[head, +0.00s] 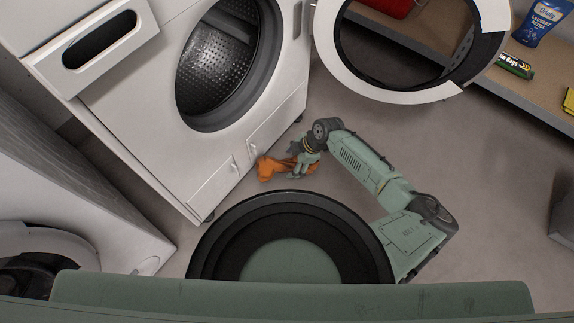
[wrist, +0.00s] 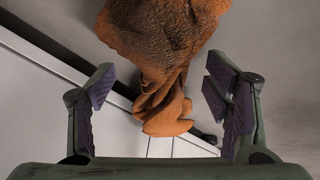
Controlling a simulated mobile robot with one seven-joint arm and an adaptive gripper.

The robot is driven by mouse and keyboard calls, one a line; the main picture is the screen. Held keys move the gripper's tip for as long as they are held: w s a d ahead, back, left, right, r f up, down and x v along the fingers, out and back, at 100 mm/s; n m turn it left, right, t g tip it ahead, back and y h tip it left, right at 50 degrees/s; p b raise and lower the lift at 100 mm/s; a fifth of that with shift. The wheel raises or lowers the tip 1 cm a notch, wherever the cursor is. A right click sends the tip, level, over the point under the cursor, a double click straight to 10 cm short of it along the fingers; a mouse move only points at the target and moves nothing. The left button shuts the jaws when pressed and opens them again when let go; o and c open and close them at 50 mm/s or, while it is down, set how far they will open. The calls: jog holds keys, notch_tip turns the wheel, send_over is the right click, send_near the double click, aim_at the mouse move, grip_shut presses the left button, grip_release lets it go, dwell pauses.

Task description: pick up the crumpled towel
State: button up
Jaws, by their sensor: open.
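The crumpled towel (head: 270,168) is orange-brown and lies on the floor at the foot of the white washing machine. In the wrist view the towel (wrist: 160,50) is bunched, with a narrow end hanging toward the space between my fingers. My gripper (head: 298,170) is down beside the towel in the head view, overlapping its right part. In the wrist view my gripper (wrist: 160,100) is open, with purple pads on either side of the towel's narrow end. I see no clear contact between pads and cloth.
The white washing machine (head: 215,165) stands close behind the towel, its round door (head: 345,75) swung open above my arm. A second white machine (head: 80,205) is at left.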

jog(key=shift+x, duration=1.05)
jog(key=shift+d, duration=0.1)
